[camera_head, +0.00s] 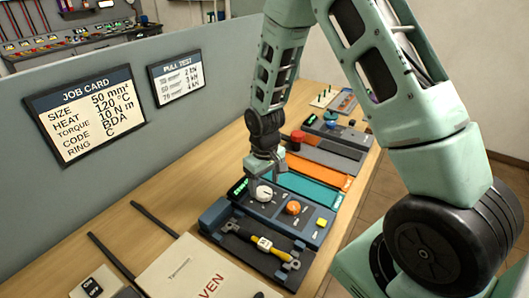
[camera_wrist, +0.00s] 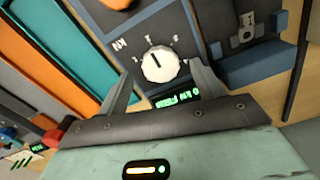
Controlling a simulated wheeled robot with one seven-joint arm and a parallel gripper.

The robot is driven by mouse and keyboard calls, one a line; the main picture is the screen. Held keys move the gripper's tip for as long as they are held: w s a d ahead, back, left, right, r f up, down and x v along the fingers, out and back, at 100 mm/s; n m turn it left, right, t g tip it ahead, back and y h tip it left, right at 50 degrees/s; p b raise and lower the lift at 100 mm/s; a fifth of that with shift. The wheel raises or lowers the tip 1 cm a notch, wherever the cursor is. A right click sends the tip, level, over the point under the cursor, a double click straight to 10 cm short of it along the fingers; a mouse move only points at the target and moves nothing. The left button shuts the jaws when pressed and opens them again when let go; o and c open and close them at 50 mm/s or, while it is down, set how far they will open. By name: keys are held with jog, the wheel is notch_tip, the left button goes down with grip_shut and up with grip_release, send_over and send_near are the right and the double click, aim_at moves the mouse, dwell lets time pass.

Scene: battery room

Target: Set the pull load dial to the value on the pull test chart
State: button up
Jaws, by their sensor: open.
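The white pull load dial (camera_head: 264,193) sits on a dark blue-grey device beside an orange knob (camera_head: 293,208). In the wrist view the dial (camera_wrist: 158,66) has a black pointer line aimed at the upper left, within a numbered kN scale. A green display (camera_wrist: 177,98) is partly covered, its digits unclear. My gripper (camera_head: 264,178) is open just above the dial; in the wrist view its fingers stand on either side of it, contact unclear. The pull test chart (camera_head: 180,76) hangs on the partition; its small rows seem to read 2, 3 and 4 kN.
A yellow button (camera_head: 321,222) is on the same device. A fixture with a yellow-handled piece (camera_head: 270,248) lies in front. Orange and teal strips (camera_head: 320,172) and a red knob (camera_head: 298,136) lie beyond.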

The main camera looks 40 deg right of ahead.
aim_at(265, 192)
notch_tip(265, 192, up, 15)
jog(key=b, duration=0.1)
jog(key=shift+f+b, duration=0.2)
jog(key=shift+b, duration=0.1)
